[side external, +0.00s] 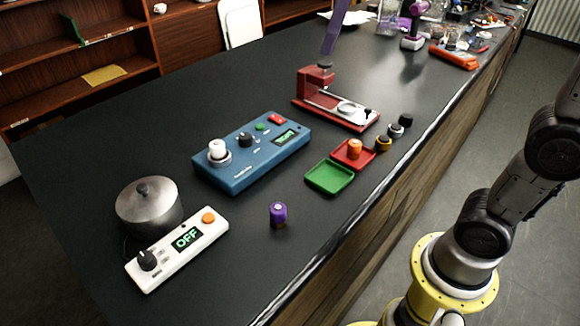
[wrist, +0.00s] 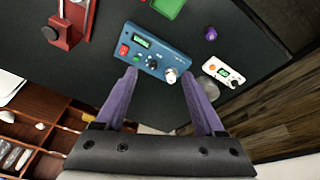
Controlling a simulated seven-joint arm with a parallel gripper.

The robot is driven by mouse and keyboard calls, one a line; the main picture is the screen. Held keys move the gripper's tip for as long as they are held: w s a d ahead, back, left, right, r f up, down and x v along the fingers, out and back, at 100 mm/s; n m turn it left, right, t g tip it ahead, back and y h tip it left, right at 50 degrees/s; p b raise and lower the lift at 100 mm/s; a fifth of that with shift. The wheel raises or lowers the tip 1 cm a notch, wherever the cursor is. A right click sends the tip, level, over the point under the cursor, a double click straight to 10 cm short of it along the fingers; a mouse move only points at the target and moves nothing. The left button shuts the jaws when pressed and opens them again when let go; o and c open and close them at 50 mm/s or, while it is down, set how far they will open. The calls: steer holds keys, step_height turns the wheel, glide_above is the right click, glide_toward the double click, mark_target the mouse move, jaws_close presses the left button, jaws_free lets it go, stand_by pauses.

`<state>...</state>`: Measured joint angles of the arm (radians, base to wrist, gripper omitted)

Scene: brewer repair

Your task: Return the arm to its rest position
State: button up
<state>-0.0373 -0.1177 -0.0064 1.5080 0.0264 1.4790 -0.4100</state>
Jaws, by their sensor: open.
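My gripper (wrist: 160,74) shows in the wrist view as two purple fingers spread wide, with nothing held between them. The blue control box (wrist: 153,60) lies below and beyond the fingertips. In the side view, a purple finger piece (side external: 335,30) comes down from the top edge above the red press-like stand (side external: 320,78); the rest of my gripper is out of frame. The blue box (side external: 236,172) carries a white-topped cylinder (side external: 217,149) in its round socket. The gap between my gripper and the table cannot be judged exactly.
A metal pot (side external: 150,208) stands behind a white OFF panel (side external: 178,250). A purple capped cylinder (side external: 278,215) stands alone. Shelves (side external: 85,60) stand behind.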

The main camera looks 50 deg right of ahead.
steer(key=s+d+f+m+t, duration=0.1)
steer(key=s+f+m, duration=0.4)
steer(key=s+f, duration=1.1)
steer(key=shift+d+f+t, duration=0.4)
steer(key=shift+f+t, duration=0.05)
steer(key=shift+t, duration=0.25)
